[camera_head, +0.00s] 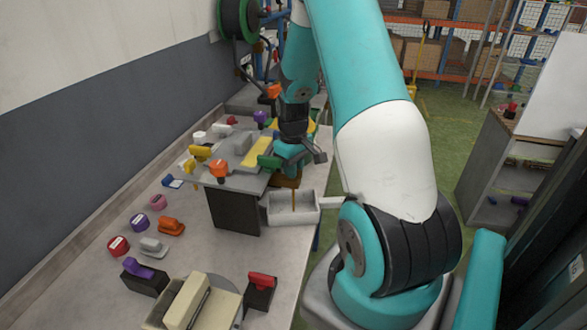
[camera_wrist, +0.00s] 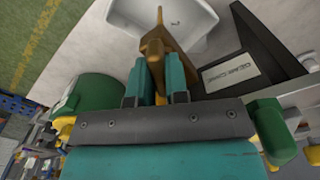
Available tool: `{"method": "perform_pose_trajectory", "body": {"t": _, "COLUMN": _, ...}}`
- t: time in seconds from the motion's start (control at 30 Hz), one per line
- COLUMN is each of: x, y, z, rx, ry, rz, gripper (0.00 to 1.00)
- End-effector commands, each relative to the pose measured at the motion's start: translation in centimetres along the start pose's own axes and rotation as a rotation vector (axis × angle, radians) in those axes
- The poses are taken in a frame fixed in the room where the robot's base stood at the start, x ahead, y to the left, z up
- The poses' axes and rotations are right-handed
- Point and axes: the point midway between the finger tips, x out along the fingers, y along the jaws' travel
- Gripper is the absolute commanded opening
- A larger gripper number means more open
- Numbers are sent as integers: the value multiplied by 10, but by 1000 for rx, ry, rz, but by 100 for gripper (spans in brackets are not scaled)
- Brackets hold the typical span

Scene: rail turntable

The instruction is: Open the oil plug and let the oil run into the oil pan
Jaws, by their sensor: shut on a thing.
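The brown oil plug (camera_wrist: 154,48) is between the two teal fingers of my gripper (camera_wrist: 155,82) in the wrist view. My gripper (camera_head: 290,168) is shut on it, and the plug's brown body (camera_head: 287,182) shows just below the fingers in the head view. The white oil pan (camera_head: 277,217) is below the plug, beside the grey block's right side; its pale rim also shows in the wrist view (camera_wrist: 195,38). A thin brown strand (camera_head: 294,200) stands upright over the pan. I cannot tell whether it is running oil or part of the plug.
A dark block with a grey top (camera_head: 232,208) stands left of the pan. Several coloured handles and knobs, such as a red-topped one (camera_head: 261,289), are spread over the grey table. A green cylinder (camera_wrist: 90,103) is close to my gripper. Shelving (camera_head: 520,170) stands at right.

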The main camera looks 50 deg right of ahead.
Motion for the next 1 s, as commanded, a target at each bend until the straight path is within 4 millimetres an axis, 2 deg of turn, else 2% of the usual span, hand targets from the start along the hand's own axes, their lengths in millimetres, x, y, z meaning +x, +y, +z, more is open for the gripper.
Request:
{"method": "perform_pose_trajectory", "body": {"t": 0.67, "x": -1, "y": 0, "z": -1, "rx": -65, "ry": 5, "rz": 2, "gripper": 0}}
{"method": "perform_pose_trajectory", "body": {"t": 0.7, "x": -1, "y": 0, "z": -1, "rx": -65, "ry": 5, "rz": 2, "gripper": 19}}
{"method": "perform_pose_trajectory", "body": {"t": 0.8, "x": -1, "y": 0, "z": -1, "rx": -64, "ry": 4, "rz": 2, "gripper": 40}}
{"method": "perform_pose_trajectory", "body": {"t": 1.0, "x": 0, "y": 0, "z": -1, "rx": -64, "ry": 2, "rz": 1, "gripper": 40}}
